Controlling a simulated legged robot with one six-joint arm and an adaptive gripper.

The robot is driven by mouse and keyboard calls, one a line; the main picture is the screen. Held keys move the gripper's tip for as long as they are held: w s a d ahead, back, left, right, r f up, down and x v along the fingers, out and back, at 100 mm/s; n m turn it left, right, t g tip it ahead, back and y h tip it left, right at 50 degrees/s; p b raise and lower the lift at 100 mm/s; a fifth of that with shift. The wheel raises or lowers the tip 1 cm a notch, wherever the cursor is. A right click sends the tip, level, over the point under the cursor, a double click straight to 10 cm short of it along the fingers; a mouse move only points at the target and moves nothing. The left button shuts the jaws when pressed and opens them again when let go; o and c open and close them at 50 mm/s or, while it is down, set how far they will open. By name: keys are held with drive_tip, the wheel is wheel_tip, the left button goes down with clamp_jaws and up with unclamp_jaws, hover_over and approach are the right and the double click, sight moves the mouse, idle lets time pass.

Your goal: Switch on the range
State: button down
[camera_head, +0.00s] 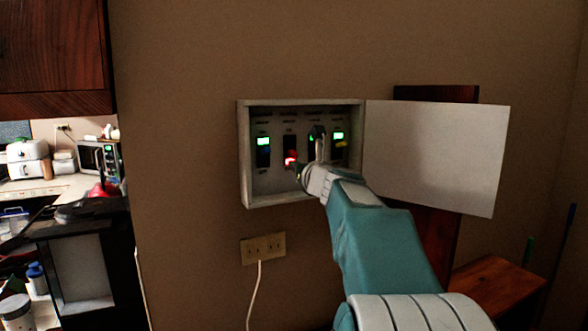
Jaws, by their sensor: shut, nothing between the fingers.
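An open white switch box (244,160) is mounted on the brown wall, with its white door (435,155) swung out to the right. Inside is a row of dark switches under small labels too small to read. The leftmost switch (263,152) shows green at its top. The second switch (290,146) shows red low down. The rightmost switch (338,138) is lit green at its top. My gripper (318,147) is shut and empty, at the box's opening in front of the third switch, which it mostly hides; contact cannot be told. I cannot identify the range.
An outlet plate (263,249) with a white cord sits below the box. A wooden panel and a low wooden bench (497,287) stand at right. At left are a counter with a microwave (98,160), a dark appliance (80,240) and a wooden wall cabinet (52,50).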

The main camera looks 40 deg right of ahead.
drive_tip(key=shift+d, duration=0.25)
drive_tip(key=shift+a+r+g, duration=0.1)
drive_tip(key=shift+a+g, duration=0.2)
drive_tip(key=shift+a, duration=0.1)
drive_tip(key=shift+s+d, duration=0.1)
drive_tip(key=shift+d, duration=0.1)
